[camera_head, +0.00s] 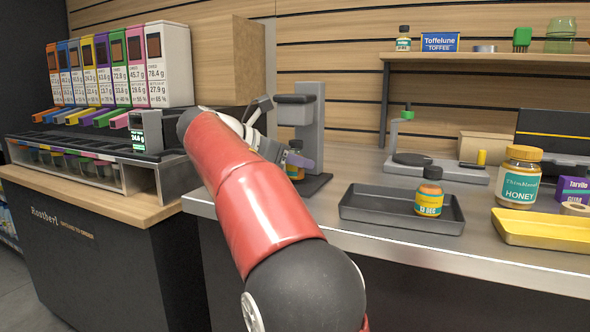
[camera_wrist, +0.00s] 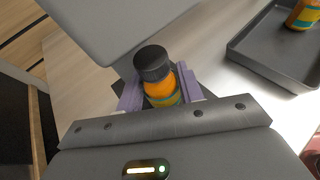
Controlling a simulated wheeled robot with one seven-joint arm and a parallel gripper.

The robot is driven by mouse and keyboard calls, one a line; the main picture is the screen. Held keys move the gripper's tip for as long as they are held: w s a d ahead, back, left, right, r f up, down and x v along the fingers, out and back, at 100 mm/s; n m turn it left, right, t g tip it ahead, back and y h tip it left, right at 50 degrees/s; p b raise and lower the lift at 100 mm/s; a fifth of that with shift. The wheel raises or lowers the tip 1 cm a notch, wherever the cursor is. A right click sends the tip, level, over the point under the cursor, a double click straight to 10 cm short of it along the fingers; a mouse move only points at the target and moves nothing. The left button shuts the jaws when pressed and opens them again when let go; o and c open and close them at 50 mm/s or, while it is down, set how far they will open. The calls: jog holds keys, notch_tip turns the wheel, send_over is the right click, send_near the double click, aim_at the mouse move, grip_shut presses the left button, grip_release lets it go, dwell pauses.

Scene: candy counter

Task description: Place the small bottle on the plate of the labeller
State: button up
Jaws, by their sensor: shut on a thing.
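My gripper (camera_head: 300,160) has purple fingers and is shut on a small orange bottle (camera_head: 294,173) with a black cap and a teal label band. In the wrist view the bottle (camera_wrist: 163,92) sits between the two fingers (camera_wrist: 160,97), its cap toward the camera. The gripper holds it at a grey upright machine (camera_head: 305,110) with a dark head and a dark base plate (camera_head: 316,186). A second device (camera_head: 412,159) with a round dark disc and a green knob stands farther right. I cannot tell which is the labeller, nor whether the bottle touches the base.
A dark tray (camera_head: 372,214) holds another orange bottle (camera_head: 429,196) with a black cap. A honey jar (camera_head: 519,178) and a yellow tray (camera_head: 560,232) stand to the right. Candy dispensers (camera_head: 120,65) line the left counter. A shelf (camera_head: 480,57) is at the back.

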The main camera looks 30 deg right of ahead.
jog(key=shift+f, duration=0.45)
jog(key=o, duration=1.1)
jog(key=p+v, duration=0.3)
jog(key=v, duration=0.9)
